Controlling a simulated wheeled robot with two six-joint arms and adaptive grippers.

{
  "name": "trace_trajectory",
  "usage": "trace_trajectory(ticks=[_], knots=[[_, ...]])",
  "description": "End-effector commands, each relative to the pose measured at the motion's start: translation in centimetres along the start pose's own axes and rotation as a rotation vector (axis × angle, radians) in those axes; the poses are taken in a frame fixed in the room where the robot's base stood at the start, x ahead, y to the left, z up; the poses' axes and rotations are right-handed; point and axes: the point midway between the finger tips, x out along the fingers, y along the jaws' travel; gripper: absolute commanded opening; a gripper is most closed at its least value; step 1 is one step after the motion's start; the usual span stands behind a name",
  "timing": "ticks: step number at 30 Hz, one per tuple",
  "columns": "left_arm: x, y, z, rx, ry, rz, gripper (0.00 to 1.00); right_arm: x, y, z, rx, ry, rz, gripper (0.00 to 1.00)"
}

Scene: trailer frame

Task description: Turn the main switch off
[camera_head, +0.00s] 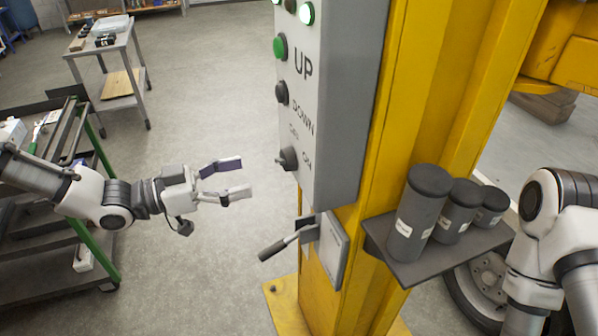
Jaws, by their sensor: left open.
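The main switch (287,159) is a dark rotary knob low on the grey control box (339,100), between the labels OFF and ON. Its small handle sticks out to the left, but I cannot tell its exact setting. My left gripper (241,177) is open and empty. It is to the left of the switch and slightly below it, apart from it, with its fingers pointing right toward the box. My right arm shows at the right edge, but its gripper is not in view.
A green UP button (281,47) and a black DOWN button (282,92) sit above the switch. A lever (286,241) juts left below the box. The yellow post (413,110) carries a shelf (425,262) with dark canisters (417,212). A cart (60,263) stands left.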

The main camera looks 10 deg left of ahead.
Motion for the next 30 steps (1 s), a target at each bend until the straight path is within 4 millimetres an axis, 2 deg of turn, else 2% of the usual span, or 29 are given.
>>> trace_trajectory(ticks=[3, 8, 15, 21, 30], knots=[[0.2, -0.1, -1.1, 0.025, 0.018, -0.001, 0.71, 0.3, 0.0, 0.0, 0.000, 0.000, 0.000, 0.40], [1.5, -0.1, -1.0, 0.022, 0.010, 0.002, 0.71, 0.4, 0.0, 0.0, 0.000, 0.001, 0.000, 0.40], [5.2, 0.0, -1.0, 0.024, 0.009, 0.003, 0.71, 0.5, 0.0, 0.0, 0.000, 0.001, 0.000, 0.40], [7.4, -0.1, -1.1, 0.021, 0.012, -0.001, 0.71, 0.3, 0.0, 0.0, 0.000, 0.000, 0.000, 0.40], [7.9, -0.1, -1.1, 0.020, 0.015, -0.002, 0.71, 0.3, 0.0, 0.0, 0.000, 0.000, 0.000, 0.40]])
